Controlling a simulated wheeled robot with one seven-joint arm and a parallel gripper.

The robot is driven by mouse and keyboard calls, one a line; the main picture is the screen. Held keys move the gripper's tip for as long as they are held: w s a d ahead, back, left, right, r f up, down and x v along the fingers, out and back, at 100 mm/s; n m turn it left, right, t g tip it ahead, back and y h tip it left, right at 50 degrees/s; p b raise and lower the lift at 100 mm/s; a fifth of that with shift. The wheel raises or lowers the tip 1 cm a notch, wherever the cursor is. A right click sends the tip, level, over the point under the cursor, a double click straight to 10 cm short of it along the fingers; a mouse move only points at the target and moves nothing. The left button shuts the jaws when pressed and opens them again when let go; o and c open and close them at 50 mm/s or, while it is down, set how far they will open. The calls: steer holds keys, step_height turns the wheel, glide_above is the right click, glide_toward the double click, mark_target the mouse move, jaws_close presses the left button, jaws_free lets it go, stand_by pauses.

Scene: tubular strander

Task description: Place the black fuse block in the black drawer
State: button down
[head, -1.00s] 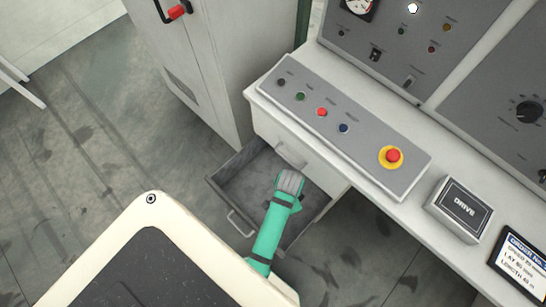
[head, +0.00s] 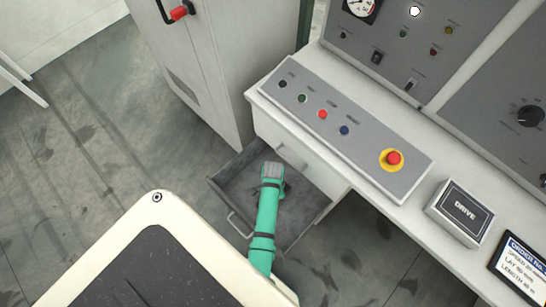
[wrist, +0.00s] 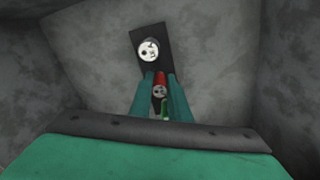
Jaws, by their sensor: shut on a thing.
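The drawer (head: 230,181) stands pulled out under the console, its inside dark grey and its front handle toward me. In the head view my green arm reaches over it, and its end is over the inside of the drawer; the fingers are hidden there. In the wrist view my gripper (wrist: 161,76) has its two green fingers shut on the black fuse block (wrist: 138,38). The block shows a white round face, with red and green parts between the fingers. Grey drawer walls surround it. I cannot tell whether the block touches the drawer floor. The block is hidden in the head view.
A tall grey cabinet (head: 205,75) stands left of the drawer. The console (head: 345,125) with buttons and a red emergency stop (head: 393,158) overhangs behind it. A DRIVE box (head: 460,211) and a small screen (head: 520,264) lie to the right. Open floor lies at left.

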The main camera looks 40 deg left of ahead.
steer(key=shift+s+a+f, duration=0.1)
steer(key=shift+s+a, duration=0.05)
steer(key=c, duration=1.7)
jaws_free()
steer(key=shift+d+f, duration=0.1)
steer(key=shift+d, duration=0.1)
steer(key=shift+o, duration=0.2)
step_height(320, 180, up, 12)
steer(key=shift+a, duration=0.15)
